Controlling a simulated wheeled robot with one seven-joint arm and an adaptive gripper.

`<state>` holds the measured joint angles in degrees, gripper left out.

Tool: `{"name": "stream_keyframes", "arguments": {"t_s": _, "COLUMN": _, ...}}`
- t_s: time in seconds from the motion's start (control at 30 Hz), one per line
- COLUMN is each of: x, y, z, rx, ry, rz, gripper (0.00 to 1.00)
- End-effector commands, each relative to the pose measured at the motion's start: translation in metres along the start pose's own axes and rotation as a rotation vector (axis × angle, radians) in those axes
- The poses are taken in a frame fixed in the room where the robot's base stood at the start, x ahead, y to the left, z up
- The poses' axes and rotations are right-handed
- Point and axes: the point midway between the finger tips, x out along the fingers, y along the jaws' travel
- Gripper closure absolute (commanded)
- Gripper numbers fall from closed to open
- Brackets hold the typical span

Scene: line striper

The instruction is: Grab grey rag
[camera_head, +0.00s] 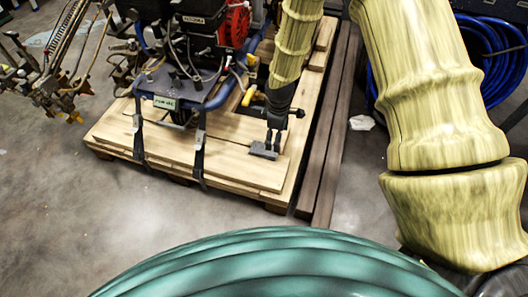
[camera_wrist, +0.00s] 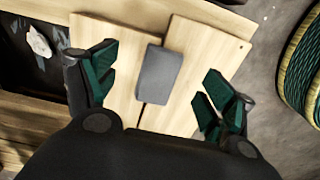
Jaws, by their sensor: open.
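The grey rag (camera_wrist: 159,75) looks like a small flat grey block. It lies on the pale wooden planks, across the seam between two boards, in the wrist view. In the head view it shows as a small grey patch (camera_head: 263,152) on the pallet's front right part, just under my gripper (camera_head: 272,138). In the wrist view my gripper (camera_wrist: 161,90) is open, with one green-padded finger on each side of the rag's line and nothing between them. The rag appears a little ahead of the fingertips; I see no contact.
The pallet (camera_head: 235,172) carries a machine (camera_head: 190,60) with a blue frame and black straps, left of my arm. A green coil (camera_head: 270,265) fills the near foreground. A blue hose coil (camera_head: 490,60) is at right. A white crumpled scrap (camera_head: 361,122) lies right of the dark beams.

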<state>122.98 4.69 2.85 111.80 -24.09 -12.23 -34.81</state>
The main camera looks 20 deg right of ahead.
Motion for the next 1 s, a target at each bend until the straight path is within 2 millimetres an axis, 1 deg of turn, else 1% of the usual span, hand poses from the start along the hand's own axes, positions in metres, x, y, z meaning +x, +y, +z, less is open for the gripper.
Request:
{"name": "stream_keyframes", "arguments": {"t_s": 0.03, "x": 0.012, "y": 0.0, "z": 0.0, "rx": 0.0, "ry": 0.0, "rz": 0.0, "gripper": 0.17}}
{"name": "stream_keyframes", "arguments": {"t_s": 0.1, "x": 0.019, "y": -0.001, "z": 0.0, "rx": 0.0, "ry": -0.001, "rz": 0.0, "gripper": 0.17}}
{"name": "stream_keyframes", "arguments": {"t_s": 0.37, "x": 0.031, "y": -0.002, "z": -0.002, "rx": 0.0, "ry": 0.0, "rz": 0.0, "gripper": 0.17}}
{"name": "stream_keyframes", "arguments": {"t_s": 0.67, "x": 0.061, "y": -0.008, "z": -0.01, "rx": 0.0, "ry": 0.0, "rz": 0.0, "gripper": 0.17}}
{"name": "stream_keyframes", "arguments": {"t_s": 0.77, "x": 0.072, "y": -0.007, "z": -0.009, "rx": 0.001, "ry": 0.0, "rz": 0.0, "gripper": 0.17}}
{"name": "stream_keyframes", "arguments": {"t_s": 0.87, "x": 0.076, "y": -0.007, "z": -0.01, "rx": 0.001, "ry": 0.001, "rz": 0.0, "gripper": 0.17}}
{"name": "stream_keyframes", "arguments": {"t_s": 1.0, "x": 0.076, "y": -0.007, "z": -0.01, "rx": 0.001, "ry": 0.001, "rz": 0.0, "gripper": 0.17}}
